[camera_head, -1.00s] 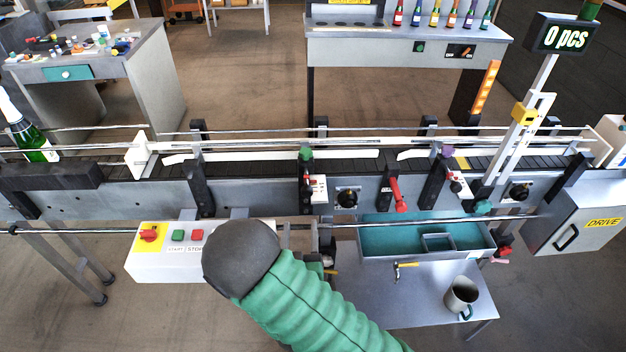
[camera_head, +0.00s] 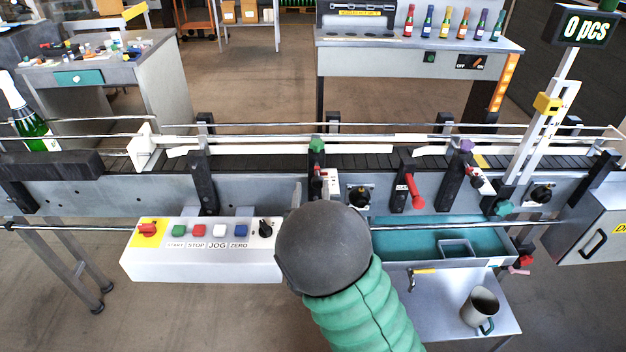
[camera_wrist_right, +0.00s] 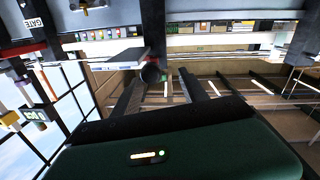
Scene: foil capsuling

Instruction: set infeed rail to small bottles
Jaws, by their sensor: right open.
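My right gripper (camera_head: 309,190) is just below this knob, mostly hidden behind my round grey wrist. In the right wrist view its two fingers (camera_wrist_right: 166,88) are apart and empty. A dark round knob end (camera_wrist_right: 151,72) on a post is close to the fingertips; I cannot tell whether they touch. A green bottle (camera_head: 35,128) stands at the conveyor's left end.
A control box (camera_head: 200,264) with coloured buttons is left of my wrist. A red lever (camera_head: 414,190), a purple knob (camera_head: 466,145) and a teal tray (camera_head: 400,236) are to the right. A mug (camera_head: 480,306) stands on the lower shelf. A front bar (camera_head: 100,226) runs below the conveyor.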

